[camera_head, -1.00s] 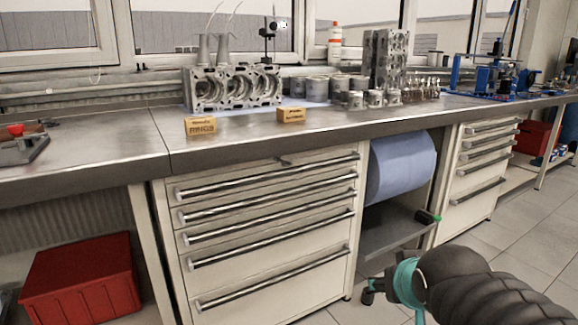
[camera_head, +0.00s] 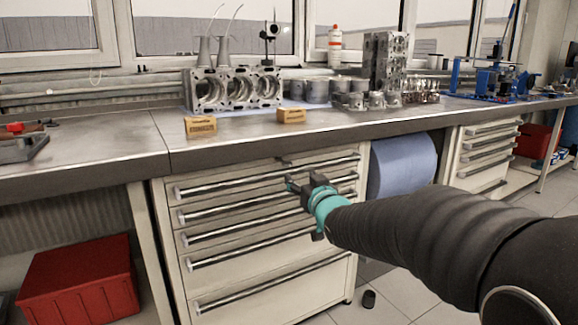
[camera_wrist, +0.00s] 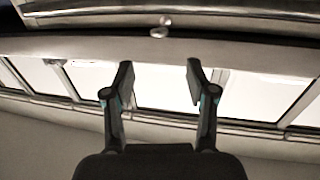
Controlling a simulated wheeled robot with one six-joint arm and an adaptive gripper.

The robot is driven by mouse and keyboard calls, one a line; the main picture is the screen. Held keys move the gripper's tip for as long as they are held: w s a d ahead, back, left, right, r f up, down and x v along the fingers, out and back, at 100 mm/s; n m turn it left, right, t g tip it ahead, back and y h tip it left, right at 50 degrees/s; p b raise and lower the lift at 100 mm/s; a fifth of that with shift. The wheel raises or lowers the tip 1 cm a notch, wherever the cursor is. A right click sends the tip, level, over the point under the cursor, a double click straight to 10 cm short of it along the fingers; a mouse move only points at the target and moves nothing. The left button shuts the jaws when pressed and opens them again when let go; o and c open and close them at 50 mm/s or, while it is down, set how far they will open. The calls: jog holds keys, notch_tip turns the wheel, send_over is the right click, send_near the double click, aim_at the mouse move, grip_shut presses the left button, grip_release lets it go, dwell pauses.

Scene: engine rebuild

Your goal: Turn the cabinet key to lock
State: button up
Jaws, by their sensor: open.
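The cabinet (camera_head: 172,262) is a cream drawer unit with several long metal handles, under the metal worktop. A small key or lock (camera_head: 284,160) sits at the top of its front, just below the worktop edge. It shows as a small metal knob shape in the wrist view (camera_wrist: 159,32), beyond the fingers and slightly above the gap between them. My gripper (camera_head: 304,183) is open and empty in front of the upper drawers, below and slightly right of the key, apart from it. Its two fingers (camera_wrist: 160,84) show spread in the wrist view. The key's turn angle is too small to tell.
Engine parts and two small boxes (camera_head: 201,126) stand on the worktop (camera_head: 95,146). A blue roll (camera_head: 402,165) is right of the cabinet. A red crate (camera_head: 80,282) is at lower left. A small dark cylinder (camera_head: 369,299) is on the floor. Drawer handles project near my gripper.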

aim_at(289, 165)
jog(key=p+x, duration=0.1)
jog(key=x, duration=1)
jog(key=shift+w, duration=0.2)
grip_shut()
